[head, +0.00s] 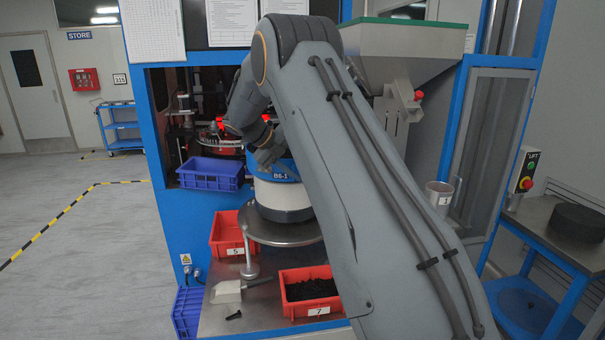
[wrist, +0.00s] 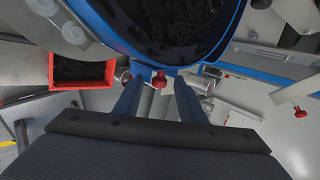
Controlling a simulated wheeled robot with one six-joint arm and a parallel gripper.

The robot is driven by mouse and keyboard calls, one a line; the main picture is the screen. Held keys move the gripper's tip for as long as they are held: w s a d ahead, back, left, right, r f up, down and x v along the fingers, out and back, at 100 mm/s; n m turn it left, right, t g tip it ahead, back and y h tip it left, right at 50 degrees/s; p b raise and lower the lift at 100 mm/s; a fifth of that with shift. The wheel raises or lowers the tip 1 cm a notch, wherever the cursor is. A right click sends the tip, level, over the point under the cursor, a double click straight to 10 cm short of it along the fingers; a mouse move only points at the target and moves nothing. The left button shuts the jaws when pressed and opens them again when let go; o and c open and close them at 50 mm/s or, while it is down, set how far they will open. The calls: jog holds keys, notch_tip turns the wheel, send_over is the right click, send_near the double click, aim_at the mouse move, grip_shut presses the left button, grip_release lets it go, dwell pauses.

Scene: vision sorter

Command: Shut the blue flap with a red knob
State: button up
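In the wrist view a blue rim (wrist: 112,40) surrounds an open bowl of black parts (wrist: 180,22). A red knob (wrist: 159,82) sits just below this rim, between the two fingers of my gripper (wrist: 160,84). The fingers are apart, with a gap on each side of the knob. I cannot tell which blue part is the flap or how far it stands open. In the head view a white drum (head: 282,195) with a blue band marked B6-1 (head: 287,172) stands behind my arm. My arm hides much of this area, and the fingertips are not clear there.
Red bins (head: 228,236) and (head: 309,300) stand on the metal bench, the nearer holding black parts. A blue crate (head: 210,174) is at the left. A grey hopper (head: 405,65) is behind my arm.

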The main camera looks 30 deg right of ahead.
jog(key=b+v, duration=0.2)
jog(key=v, duration=0.4)
jog(key=shift+a, duration=0.2)
jog(key=shift+r, duration=0.1)
jog(key=s+a+f+m+y+b, duration=0.2)
jog(key=s+a+f+m, duration=0.3)
jog(key=s+f+m, duration=0.3)
jog(key=s+a+f+m+t+y+b, duration=0.1)
jog(key=s+a+f+m+y+b, duration=0.2)
jog(key=s+f+m, duration=0.5)
jog(key=s+a+f+m+y+b, duration=0.3)
jog(key=s+a+f+m, duration=0.4)
jog(key=s+m, duration=1.1)
notch_tip(320, 180, down, 2)
jog(key=shift+s+f+m+t+y, duration=0.1)
jog(key=shift+s+m+t+y, duration=0.3)
jog(key=shift+y, duration=0.1)
jog(key=shift+c, duration=0.6)
jog(key=shift+d, duration=0.1)
